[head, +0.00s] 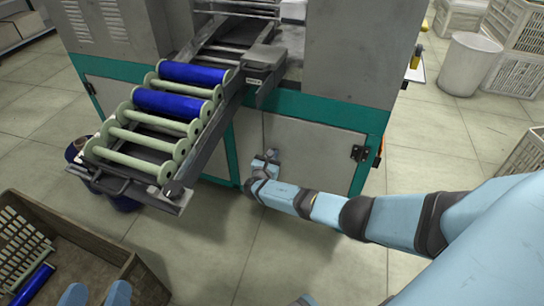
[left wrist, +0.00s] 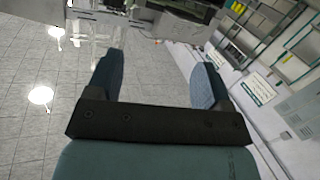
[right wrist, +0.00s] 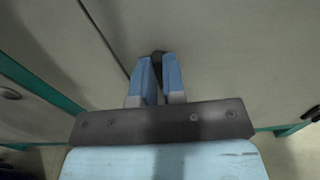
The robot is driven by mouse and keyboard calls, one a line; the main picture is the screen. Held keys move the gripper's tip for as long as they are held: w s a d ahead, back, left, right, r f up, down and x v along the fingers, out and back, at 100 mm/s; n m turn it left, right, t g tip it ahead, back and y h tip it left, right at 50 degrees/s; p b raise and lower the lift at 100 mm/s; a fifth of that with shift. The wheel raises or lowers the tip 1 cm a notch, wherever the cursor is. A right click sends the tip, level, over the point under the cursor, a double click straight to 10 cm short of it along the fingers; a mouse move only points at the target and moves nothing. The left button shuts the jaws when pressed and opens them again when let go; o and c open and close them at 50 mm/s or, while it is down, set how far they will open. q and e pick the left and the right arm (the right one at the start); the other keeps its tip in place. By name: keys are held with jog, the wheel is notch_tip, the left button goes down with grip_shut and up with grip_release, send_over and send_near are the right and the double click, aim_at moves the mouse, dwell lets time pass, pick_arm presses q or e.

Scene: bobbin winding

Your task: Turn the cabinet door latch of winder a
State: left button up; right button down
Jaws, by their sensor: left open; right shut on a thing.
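The winder (head: 350,60) is a grey machine with a teal frame, and its grey cabinet doors (head: 310,140) are closed at the front. My right gripper (head: 268,158) reaches low to the seam between the doors. In the right wrist view my right gripper (right wrist: 158,68) is shut on the dark door latch (right wrist: 158,54), beside the door seam. Most of the latch is hidden between the fingertips, so its angle cannot be told. My left gripper (head: 95,293) is at the lower left edge of the head view; in the left wrist view (left wrist: 154,80) it is open and empty.
A sloping rack (head: 180,130) with blue-wound and pale green bobbins juts out left of the doors. A brown crate (head: 100,255) holding a blue bobbin stands at lower left. A white bin (head: 468,65) and crates are at right. The floor before the doors is clear.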

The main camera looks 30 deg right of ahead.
jog(key=shift+f+m+b, duration=0.15)
jog(key=shift+m+b, duration=0.35)
jog(key=shift+m, duration=0.6)
jog(key=m+b, duration=0.1)
jog(key=m, duration=0.1)
jog(key=shift+s+d+m, duration=0.1)
jog(key=shift+m, duration=0.2)
jog(key=m+b, duration=0.1)
jog(key=m, duration=0.1)
jog(key=shift+f+m+b, duration=0.1)
jog(key=shift+m+b, duration=0.3)
jog(key=m+b, duration=0.1)
jog(key=m, duration=0.2)
jog(key=shift+s+m+b, duration=0.1)
jog(key=shift+m+b, duration=0.2)
jog(key=shift+b, duration=0.1)
jog(key=m, duration=0.2)
jog(key=shift+m, duration=1.7)
pick_arm(q)
jog(key=w+a+m+t, duration=0.1)
jog(key=m, duration=0.1)
jog(key=w+a+r+m+t+h, duration=0.1)
jog(key=w+m, duration=0.1)
pick_arm(e)
jog(key=shift+d, duration=0.1)
pick_arm(q)
jog(key=shift+d, duration=0.1)
pick_arm(e)
jog(key=shift+m, duration=0.3)
